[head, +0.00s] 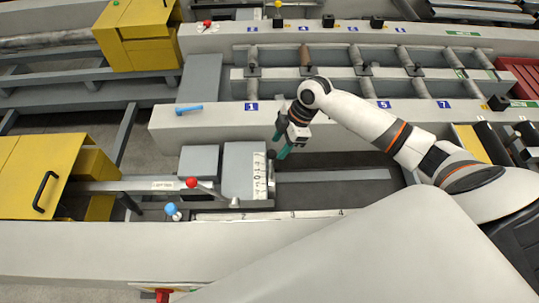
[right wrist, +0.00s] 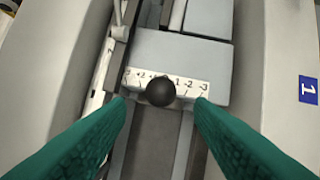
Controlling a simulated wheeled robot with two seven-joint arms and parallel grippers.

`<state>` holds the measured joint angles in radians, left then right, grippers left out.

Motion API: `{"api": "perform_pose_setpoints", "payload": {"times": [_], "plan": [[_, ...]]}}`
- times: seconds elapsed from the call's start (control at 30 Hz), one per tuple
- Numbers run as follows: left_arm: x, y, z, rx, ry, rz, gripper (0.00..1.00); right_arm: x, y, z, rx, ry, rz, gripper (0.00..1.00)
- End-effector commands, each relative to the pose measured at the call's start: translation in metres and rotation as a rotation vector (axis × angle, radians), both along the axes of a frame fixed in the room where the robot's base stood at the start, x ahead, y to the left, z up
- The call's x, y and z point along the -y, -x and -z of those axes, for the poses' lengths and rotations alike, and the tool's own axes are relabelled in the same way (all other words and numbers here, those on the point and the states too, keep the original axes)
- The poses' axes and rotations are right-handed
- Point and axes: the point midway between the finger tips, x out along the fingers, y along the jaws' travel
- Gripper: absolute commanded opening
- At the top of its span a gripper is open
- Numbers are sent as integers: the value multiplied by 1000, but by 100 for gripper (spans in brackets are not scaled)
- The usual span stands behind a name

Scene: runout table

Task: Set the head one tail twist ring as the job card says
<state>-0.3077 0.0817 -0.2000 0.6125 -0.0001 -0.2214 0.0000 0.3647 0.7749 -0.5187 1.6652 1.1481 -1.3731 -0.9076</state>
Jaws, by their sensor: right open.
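The grey head block (head: 240,165) carries a white scale plate (head: 259,176) on its right edge. In the right wrist view the scale (right wrist: 188,84) has marks on both sides of a middle, with -2 and -3 readable on the right. A round black knob (right wrist: 160,91) stands in front of the scale near its middle and hides the mark behind it. My right gripper (head: 281,143) has teal fingers, open and empty. In the wrist view its fingertips lie either side of the knob, apart from it. Contact is not visible. I cannot make out a job card. My left gripper is not in view.
A red-knobbed lever (head: 192,182) and a blue knob (head: 171,209) stand left of the block. A yellow cabinet (head: 35,175) is at far left. A grey beam (head: 215,122) runs behind the block, and an open channel (head: 330,176) extends right.

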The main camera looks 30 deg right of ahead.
Motion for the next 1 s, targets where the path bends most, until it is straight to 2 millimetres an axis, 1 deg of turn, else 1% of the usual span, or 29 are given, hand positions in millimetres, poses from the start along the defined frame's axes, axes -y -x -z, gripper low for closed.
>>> {"api": "perform_pose_setpoints", "payload": {"times": [0.03,0.2,0.4,0.5,0.6,0.87,1.0], "plan": [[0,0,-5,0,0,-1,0,-6,0,9,-5,-3,0,48],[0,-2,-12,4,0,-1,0,-18,-4,40,-4,-2,-1,48],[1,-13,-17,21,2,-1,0,-29,-7,69,-1,0,1,48],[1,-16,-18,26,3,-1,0,-32,-8,77,0,-1,0,48],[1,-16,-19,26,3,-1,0,-33,-8,81,0,0,-1,48],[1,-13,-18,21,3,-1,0,-33,-9,82,1,0,-1,48],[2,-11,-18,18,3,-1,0,-33,-9,81,1,0,-1,25]]}}
